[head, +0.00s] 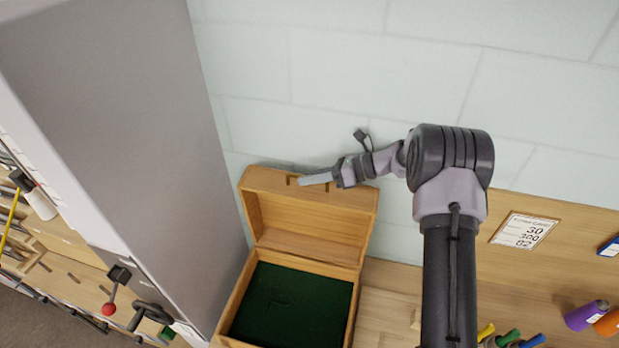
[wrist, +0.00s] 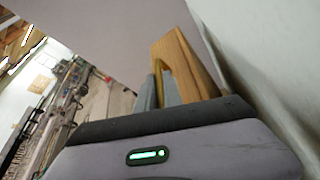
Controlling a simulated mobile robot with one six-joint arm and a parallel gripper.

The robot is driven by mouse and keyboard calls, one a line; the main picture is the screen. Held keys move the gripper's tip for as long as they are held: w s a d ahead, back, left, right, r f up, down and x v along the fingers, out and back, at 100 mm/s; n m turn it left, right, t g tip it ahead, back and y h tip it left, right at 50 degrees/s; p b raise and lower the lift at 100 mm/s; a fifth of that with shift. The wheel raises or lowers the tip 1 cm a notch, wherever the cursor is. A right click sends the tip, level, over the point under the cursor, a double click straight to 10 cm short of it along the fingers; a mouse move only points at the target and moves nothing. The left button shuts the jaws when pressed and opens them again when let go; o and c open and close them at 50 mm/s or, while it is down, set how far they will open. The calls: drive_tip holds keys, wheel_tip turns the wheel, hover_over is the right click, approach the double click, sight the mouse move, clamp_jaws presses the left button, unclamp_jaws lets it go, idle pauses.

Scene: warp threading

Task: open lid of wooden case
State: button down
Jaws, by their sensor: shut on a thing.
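The wooden case (head: 357,297) stands below and left of my arm in the head view. Its lid (head: 312,218) is swung up and stands open, leaning back toward the wall. The inside of the case has a dark green lining (head: 290,305) and looks empty. My gripper (head: 303,181) is at the lid's upper edge with its grey fingers shut on it. In the wrist view the lid's edge (wrist: 186,62) rises between and beyond the fingers (wrist: 160,90). The far side of the lid is hidden.
A tall grey panel (head: 120,130) stands close on the case's left. A pale block wall (head: 350,70) is right behind the lid and my gripper. A printed card (head: 524,230) and coloured spools (head: 586,316) are at the right.

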sight(336, 190)
drive_tip(key=c, duration=1.5)
unclamp_jaws()
drive_tip(key=shift+w+f, duration=0.1)
drive_tip(key=shift+f, duration=0.05)
drive_tip(key=v, duration=0.7)
drive_tip(key=shift+d+b, duration=0.3)
drive_tip(key=shift+b, duration=0.05)
drive_tip(key=shift+r, duration=0.2)
